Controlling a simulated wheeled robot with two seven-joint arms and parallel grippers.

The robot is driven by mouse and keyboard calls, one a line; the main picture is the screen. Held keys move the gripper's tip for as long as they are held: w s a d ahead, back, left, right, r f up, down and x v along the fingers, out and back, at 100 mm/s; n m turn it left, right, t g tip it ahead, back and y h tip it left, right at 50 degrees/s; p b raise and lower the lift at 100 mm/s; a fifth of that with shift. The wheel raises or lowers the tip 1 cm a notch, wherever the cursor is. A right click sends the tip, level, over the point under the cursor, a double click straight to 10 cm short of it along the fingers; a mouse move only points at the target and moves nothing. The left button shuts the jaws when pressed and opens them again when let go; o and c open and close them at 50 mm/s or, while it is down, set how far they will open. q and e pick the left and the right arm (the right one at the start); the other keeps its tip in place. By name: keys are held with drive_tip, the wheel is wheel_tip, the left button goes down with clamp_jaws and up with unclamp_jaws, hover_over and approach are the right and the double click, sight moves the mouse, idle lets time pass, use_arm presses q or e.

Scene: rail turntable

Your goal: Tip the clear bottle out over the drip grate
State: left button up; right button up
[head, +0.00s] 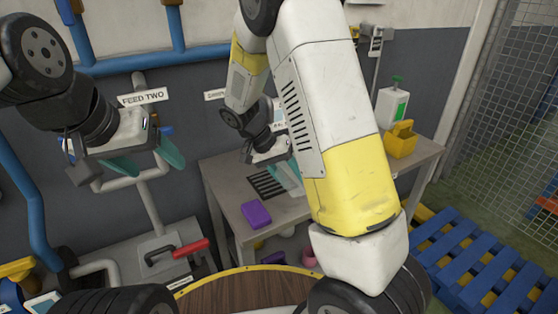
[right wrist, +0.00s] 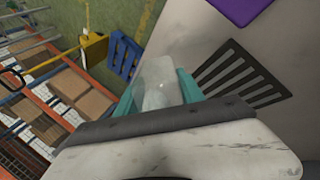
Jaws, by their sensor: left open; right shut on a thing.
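The clear bottle (right wrist: 158,82) shows in the right wrist view as a pale, see-through shape between two teal fingers. My right gripper (right wrist: 160,88) is shut on it. In the head view my right gripper (head: 289,178) is over the bench beside the drip grate, partly hidden by my own arm; the bottle is hard to make out there, and its tilt and contents cannot be told. The dark slotted drip grate (head: 265,187) lies in the bench top; in the right wrist view the grate (right wrist: 240,75) is right of the bottle. My left gripper (head: 146,162) is open and empty near the wall pipes.
A purple block (head: 256,214) lies on the bench (head: 227,190) in front of the grate. A yellow caddy (head: 400,140) and a green-topped dispenser (head: 393,106) stand at the bench's right. A red-handled lever (head: 190,248) is lower left. Blue pallets (head: 480,262) lie on the floor at right.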

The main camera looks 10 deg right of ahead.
sight(295, 179)
drive_tip(key=s+y, duration=0.1)
drive_tip(key=y, duration=0.1)
drive_tip(key=s+d+y, duration=0.1)
drive_tip(key=s, duration=0.1)
drive_tip(key=shift+s+t+y, duration=0.1)
drive_tip(key=shift+t+y, duration=0.3)
drive_tip(key=shift+s+f+y, duration=0.15)
drive_tip(key=shift+s+y, duration=0.8)
drive_tip(key=shift+y, duration=0.35)
